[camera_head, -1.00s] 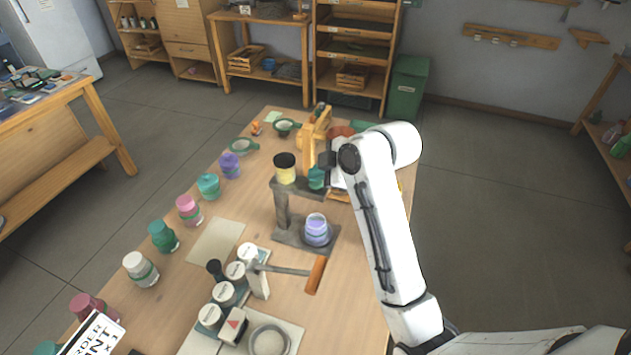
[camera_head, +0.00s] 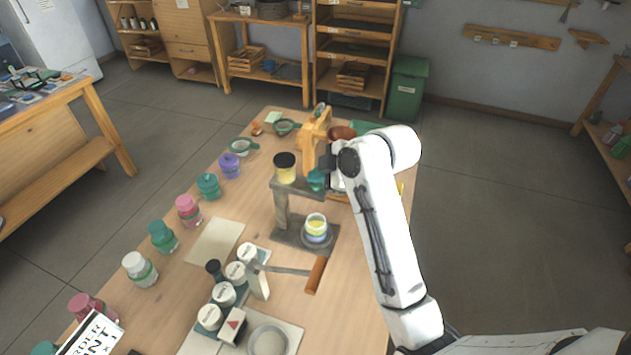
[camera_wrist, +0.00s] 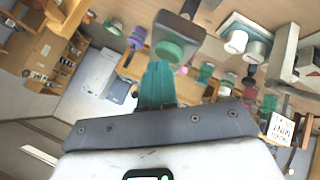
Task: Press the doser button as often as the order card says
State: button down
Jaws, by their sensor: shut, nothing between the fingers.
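The doser is a grey stand (camera_head: 282,207) with a yellow, dark-lidded container (camera_head: 285,168) on its upper shelf. Under it a glass jar (camera_head: 316,228) stands on the base, with a yellow layer above bluish contents. My gripper (camera_head: 317,180) is at the right end of the upper shelf, its teal fingers shut and empty. In the wrist view, the fingers (camera_wrist: 157,84) point at a round green button (camera_wrist: 171,49) on a grey block; whether they touch I cannot tell. The order card (camera_head: 90,335) is cut off at the lower left; its number is not legible.
Several coloured jars, such as a pink one (camera_head: 188,211), line the table's left side. An orange device (camera_head: 314,134) stands behind my gripper.

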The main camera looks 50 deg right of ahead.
aim_at(319, 186)
jog(key=shift+r+p, duration=0.85)
jog(key=shift+p, duration=0.1)
notch_tip(319, 186, up, 5)
jog(key=p, duration=0.4)
jog(key=shift+p, duration=0.4)
dwell(0.6)
